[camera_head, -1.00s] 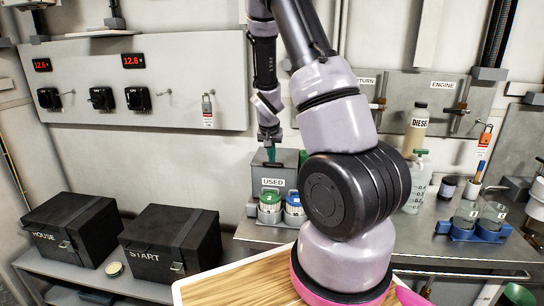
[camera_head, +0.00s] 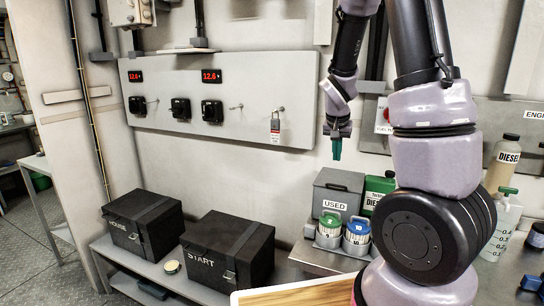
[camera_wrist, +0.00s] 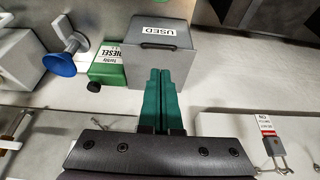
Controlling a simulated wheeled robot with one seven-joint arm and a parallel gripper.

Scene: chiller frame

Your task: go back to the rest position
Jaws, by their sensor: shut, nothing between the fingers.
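My gripper (camera_head: 336,147) hangs from the arm in front of the wall, above the grey box marked USED (camera_head: 338,193). Its green fingers are together with nothing between them. The wrist view shows the closed fingers (camera_wrist: 160,95) pointing toward the USED box (camera_wrist: 160,35), which looks apart from them in the head view. My arm's lilac and black links stand at the right of the head view and hide part of the bench.
Cans with green (camera_head: 329,229) and blue (camera_head: 357,236) lids stand before the USED box. A green diesel container (camera_head: 377,190) is beside it. The START box (camera_head: 226,249) and HOUSE box (camera_head: 143,220) sit on a lower shelf at left. A switch panel (camera_head: 240,100) is on the wall.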

